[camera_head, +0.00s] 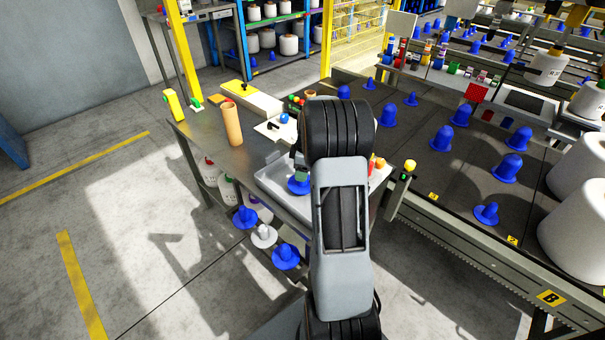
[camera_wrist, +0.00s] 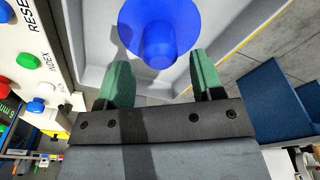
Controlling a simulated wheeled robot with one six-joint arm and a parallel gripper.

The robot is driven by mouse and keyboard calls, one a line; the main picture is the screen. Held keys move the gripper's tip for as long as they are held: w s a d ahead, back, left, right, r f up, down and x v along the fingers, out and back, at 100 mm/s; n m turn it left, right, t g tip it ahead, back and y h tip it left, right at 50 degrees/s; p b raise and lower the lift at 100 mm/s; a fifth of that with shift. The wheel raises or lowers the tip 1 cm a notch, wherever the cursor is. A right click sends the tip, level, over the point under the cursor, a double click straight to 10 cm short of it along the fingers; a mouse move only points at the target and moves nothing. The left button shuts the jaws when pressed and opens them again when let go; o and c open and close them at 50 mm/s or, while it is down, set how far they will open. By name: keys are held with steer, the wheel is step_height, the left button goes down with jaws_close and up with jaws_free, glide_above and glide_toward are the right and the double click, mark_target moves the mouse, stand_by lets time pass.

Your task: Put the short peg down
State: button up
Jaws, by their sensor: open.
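A blue peg (camera_head: 298,187) with a wide round base and a narrow knob is at the grey tray (camera_head: 268,188) on the metal table. In the wrist view the peg (camera_wrist: 158,42) stands with its base on the tray floor, as far as I can see. My gripper (camera_wrist: 160,66) is open, its two green fingers on either side of the knob, with gaps showing on both sides. In the head view my arm hides much of the tray and most of my gripper (camera_head: 301,172).
A tan tube (camera_head: 232,125) stands on the table (camera_head: 200,128) at left. A control box with buttons (camera_wrist: 35,75) is close to the left of my gripper in the wrist view. More pegs (camera_head: 286,256) sit low at the table's front. A dark conveyor (camera_head: 415,165) with several blue pegs is at right.

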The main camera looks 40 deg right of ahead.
step_height(320, 180, up, 9)
steer(key=s+a+r+m, duration=0.2)
steer(key=s+a, duration=0.1)
steer(key=a, duration=0.3)
steer(key=s+a+r+m, duration=0.1)
steer(key=s+a+r, duration=0.2)
steer(key=a, duration=0.4)
steer(key=s+a+f+m+t, duration=0.2)
steer(key=s+a+m, duration=0.3)
steer(key=s+a, duration=0.5)
steer(key=shift+s+a+m+h, duration=0.3)
steer(key=shift+s+a+h, duration=0.1)
steer(key=shift+s, duration=0.45)
steer(key=shift+d, duration=0.1)
steer(key=shift+t, duration=0.3)
step_height(320, 180, up, 6)
steer(key=p, duration=0.5)
steer(key=shift+f, duration=0.25)
